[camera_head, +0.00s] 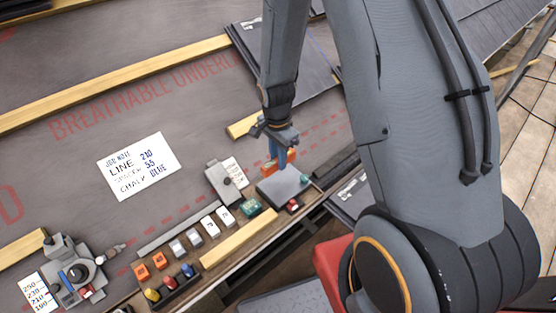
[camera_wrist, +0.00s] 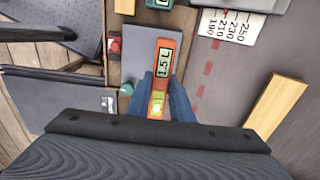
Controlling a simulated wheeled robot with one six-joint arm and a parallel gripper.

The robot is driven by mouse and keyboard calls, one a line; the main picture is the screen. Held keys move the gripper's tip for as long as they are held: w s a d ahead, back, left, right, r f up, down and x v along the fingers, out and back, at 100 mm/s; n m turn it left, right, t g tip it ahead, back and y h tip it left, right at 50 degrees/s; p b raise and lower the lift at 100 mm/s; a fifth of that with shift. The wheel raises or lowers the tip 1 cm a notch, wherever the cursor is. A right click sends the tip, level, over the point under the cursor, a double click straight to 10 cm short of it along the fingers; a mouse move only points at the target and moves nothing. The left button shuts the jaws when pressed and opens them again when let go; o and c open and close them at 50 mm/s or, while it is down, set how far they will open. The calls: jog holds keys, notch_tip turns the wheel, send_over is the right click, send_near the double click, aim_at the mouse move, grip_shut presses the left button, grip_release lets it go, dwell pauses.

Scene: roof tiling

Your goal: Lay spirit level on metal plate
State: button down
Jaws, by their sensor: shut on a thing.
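The spirit level is orange with a digital display and a yellow-green vial; in the wrist view the spirit level (camera_wrist: 165,70) sticks out from between the blue fingers of my gripper (camera_wrist: 166,100). In the head view the level (camera_head: 271,165) shows as a small orange piece at the fingers, over the far edge of the metal plate. My gripper (camera_head: 282,160) is shut on it. The grey metal plate (camera_head: 284,187) lies below; it also shows in the wrist view (camera_wrist: 143,42). I cannot tell whether the level touches the plate.
A red-topped item (camera_head: 292,205) and a green device (camera_head: 251,207) stand by the plate. A grey tool (camera_head: 225,182) with a number card is left of it. Several coloured blocks line the left. A timber batten (camera_head: 240,238) lies in front.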

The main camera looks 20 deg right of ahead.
aim_at(279, 179)
jog(key=shift+d+f+b, duration=0.1)
jog(key=shift+f+b, duration=2.1)
jog(key=shift+f, duration=1.05)
jog(key=shift+f, duration=0.15)
jog(key=c, duration=1.5)
grip_release()
jog(key=shift+r+p, duration=2.6)
jog(key=shift+r, duration=0.9)
